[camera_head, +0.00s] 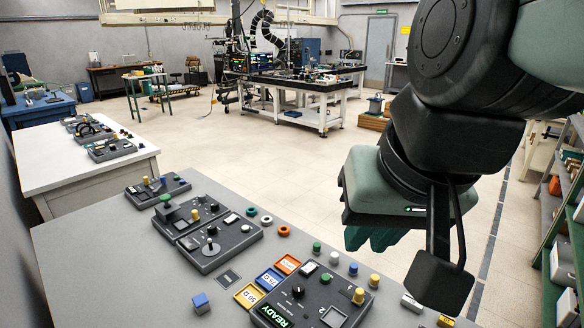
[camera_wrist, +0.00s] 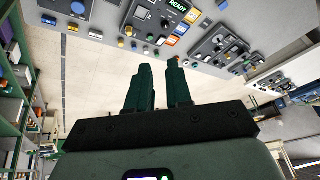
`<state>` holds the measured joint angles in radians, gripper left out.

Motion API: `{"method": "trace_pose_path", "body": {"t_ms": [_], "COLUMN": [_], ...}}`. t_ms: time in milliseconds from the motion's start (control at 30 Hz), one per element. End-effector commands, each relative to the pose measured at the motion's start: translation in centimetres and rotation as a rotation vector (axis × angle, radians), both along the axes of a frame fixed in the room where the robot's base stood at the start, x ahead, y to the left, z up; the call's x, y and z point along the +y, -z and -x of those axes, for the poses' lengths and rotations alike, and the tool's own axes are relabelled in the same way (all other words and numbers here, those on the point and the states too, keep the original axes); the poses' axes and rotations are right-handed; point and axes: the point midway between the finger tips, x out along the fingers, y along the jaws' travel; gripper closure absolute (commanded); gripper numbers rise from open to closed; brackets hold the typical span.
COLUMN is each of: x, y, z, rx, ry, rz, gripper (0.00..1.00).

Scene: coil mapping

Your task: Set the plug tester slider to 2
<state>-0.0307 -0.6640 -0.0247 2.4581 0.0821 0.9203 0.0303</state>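The panel with a green READY display (camera_head: 312,290) sits at the front of the grey table, with a black knob, a yellow knob and a small dark screen. It also shows at the top of the wrist view (camera_wrist: 163,18). No label reading plug tester is legible, and I cannot make out a slider or its setting. My gripper (camera_head: 377,240) is in the air beyond the table's right edge, apart from all panels. In the wrist view its two dark green fingers (camera_wrist: 158,64) are apart with nothing between them.
Two more dark control panels (camera_head: 208,235) (camera_head: 157,190) stand farther back on the grey table (camera_head: 90,250). Coloured rings, small cylinders and a blue cube (camera_head: 201,303) lie loose around them. A green shelf (camera_head: 560,230) stands at right. The floor (camera_head: 290,160) beyond the table is open.

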Motion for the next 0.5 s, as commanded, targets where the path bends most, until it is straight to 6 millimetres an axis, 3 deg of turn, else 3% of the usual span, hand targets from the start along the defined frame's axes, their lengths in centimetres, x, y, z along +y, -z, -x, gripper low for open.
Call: {"method": "trace_pose_path", "body": {"t_ms": [33, 100, 367, 500], "x": [0.3, 0.3, -2.6, -5.0], "y": [0.3, 0.8, 4.3, 6.9], "z": [-0.8, -2.2, -7.7, -10.4], "rx": [0.043, 0.102, 0.315, 0.415], "ry": [0.041, 0.116, 0.446, 0.633], "rz": [-0.055, -0.122, -0.345, -0.47], "gripper": [0.89, 0.99, 1.0, 1.0]}}
